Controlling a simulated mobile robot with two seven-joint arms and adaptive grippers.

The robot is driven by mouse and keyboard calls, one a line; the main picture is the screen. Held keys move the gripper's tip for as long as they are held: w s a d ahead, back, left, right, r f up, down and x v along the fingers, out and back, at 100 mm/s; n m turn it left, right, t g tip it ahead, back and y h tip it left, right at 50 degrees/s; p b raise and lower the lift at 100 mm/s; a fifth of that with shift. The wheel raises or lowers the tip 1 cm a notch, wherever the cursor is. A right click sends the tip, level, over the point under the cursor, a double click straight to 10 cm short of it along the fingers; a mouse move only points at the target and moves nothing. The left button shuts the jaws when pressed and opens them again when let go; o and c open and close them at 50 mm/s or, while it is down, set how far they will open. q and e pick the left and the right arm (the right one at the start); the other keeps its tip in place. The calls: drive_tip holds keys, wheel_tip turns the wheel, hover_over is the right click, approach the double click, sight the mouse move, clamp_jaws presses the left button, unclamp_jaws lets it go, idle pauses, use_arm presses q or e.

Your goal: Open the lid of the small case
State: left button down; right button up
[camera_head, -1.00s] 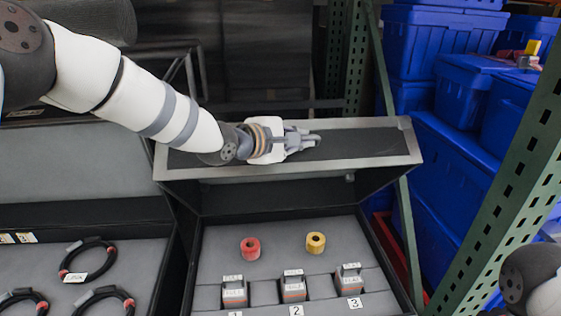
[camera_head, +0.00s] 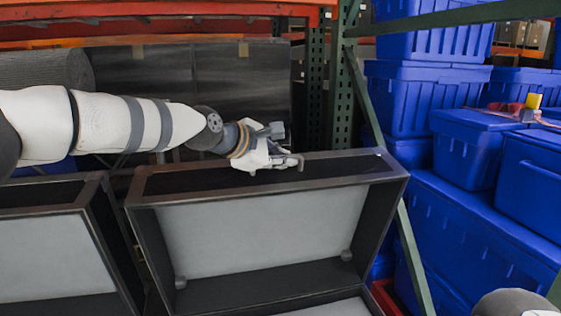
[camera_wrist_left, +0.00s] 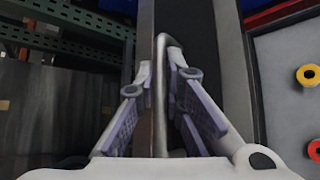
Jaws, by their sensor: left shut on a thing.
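The small case's lid (camera_head: 265,235) stands raised, its grey inner face toward the head camera and its dark frame around it. My left gripper (camera_head: 290,163) is at the lid's upper edge, near the middle to right of it. In the left wrist view, the fingers (camera_wrist_left: 166,75) are on either side of the lid's metal edge strip (camera_wrist_left: 160,110), shut on it. The case's base (camera_head: 325,308) shows only at the bottom of the head view. In the left wrist view its grey insert (camera_wrist_left: 285,60) carries a yellow ring (camera_wrist_left: 308,75) and a red ring (camera_wrist_left: 315,150). My right gripper is out of view.
Another open case (camera_head: 50,260) stands close on the left. Stacked blue totes (camera_head: 450,200) fill the right side. A green rack post (camera_head: 345,80) and a diagonal brace (camera_head: 412,255) stand behind and right of the lid.

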use_arm(q)
drive_tip(key=shift+f, duration=0.25)
drive_tip(key=c, duration=1.7)
unclamp_jaws()
drive_tip(key=shift+r, duration=0.1)
drive_tip(key=shift+s+a+r, duration=0.2)
drive_tip(key=shift+s, duration=0.1)
drive_tip(key=v, duration=1.1)
drive_tip(key=shift+a+r, duration=0.1)
drive_tip(key=shift+a, duration=0.05)
